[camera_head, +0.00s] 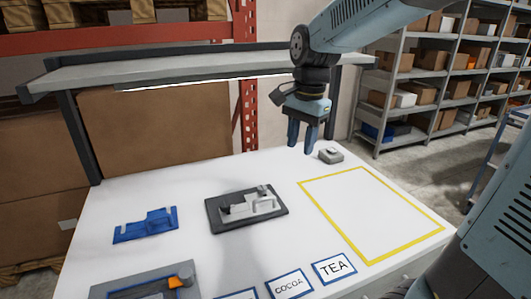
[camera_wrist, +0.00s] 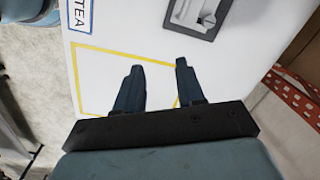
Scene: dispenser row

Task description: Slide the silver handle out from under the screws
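The silver handle (camera_head: 252,203) sits on a dark grey plate (camera_head: 233,224) in the middle of the white table. The handle and plate also show at the top edge of the wrist view, where the handle (camera_wrist: 190,12) is partly cut off. The screws are too small to make out. My gripper (camera_head: 303,150) hangs above the table's back right, to the right of and higher than the plate. Its two fingers (camera_wrist: 160,75) are apart with nothing between them.
A small grey block (camera_head: 331,155) lies near the back right edge. A yellow outlined area (camera_head: 371,212) is empty. A blue bracket (camera_head: 146,224) lies at left, and a grey tray (camera_head: 140,283) with an orange part is in front. COCOA (camera_head: 289,284) and TEA (camera_head: 334,267) labels line the front. A shelf overhangs the back.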

